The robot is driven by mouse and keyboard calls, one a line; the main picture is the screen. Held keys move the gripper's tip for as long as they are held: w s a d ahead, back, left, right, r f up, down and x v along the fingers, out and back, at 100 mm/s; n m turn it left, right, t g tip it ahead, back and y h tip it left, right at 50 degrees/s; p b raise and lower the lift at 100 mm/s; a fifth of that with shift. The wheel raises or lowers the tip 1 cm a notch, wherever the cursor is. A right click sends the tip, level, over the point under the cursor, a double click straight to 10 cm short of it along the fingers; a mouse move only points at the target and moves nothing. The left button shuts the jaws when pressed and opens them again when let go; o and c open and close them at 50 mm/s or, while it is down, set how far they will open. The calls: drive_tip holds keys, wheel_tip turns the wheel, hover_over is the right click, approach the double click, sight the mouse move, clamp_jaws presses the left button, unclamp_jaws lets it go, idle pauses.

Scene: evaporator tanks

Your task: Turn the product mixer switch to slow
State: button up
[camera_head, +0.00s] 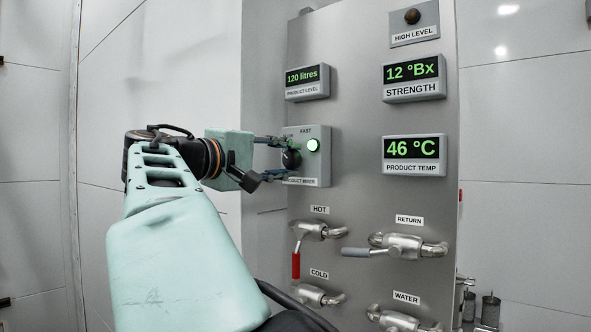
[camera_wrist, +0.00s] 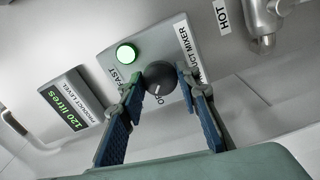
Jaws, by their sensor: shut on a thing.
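The product mixer box (camera_head: 318,170) is a grey panel with a black round knob, the switch (camera_head: 291,160), and a lit green lamp (camera_head: 313,145). My gripper (camera_head: 283,158) reaches it from the left, with one finger above the knob and one below. In the wrist view the two fingers (camera_wrist: 157,80) close on opposite sides of the knob (camera_wrist: 160,75). The knob has a pale mark on its face; I cannot tell surely which label it points at. FAST is readable near the lamp; another label starting with O is partly hidden by the gripper.
The product level display (camera_head: 307,83) sits just above the mixer box. The hot valve (camera_head: 318,231) with a red handle is below it. The strength display (camera_head: 413,78), product temp display (camera_head: 414,156) and return valve (camera_head: 400,245) are to the right.

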idle(0.4)
drive_tip(key=o, duration=1.1)
drive_tip(key=shift+o, duration=0.2)
drive_tip(key=v, duration=1.2)
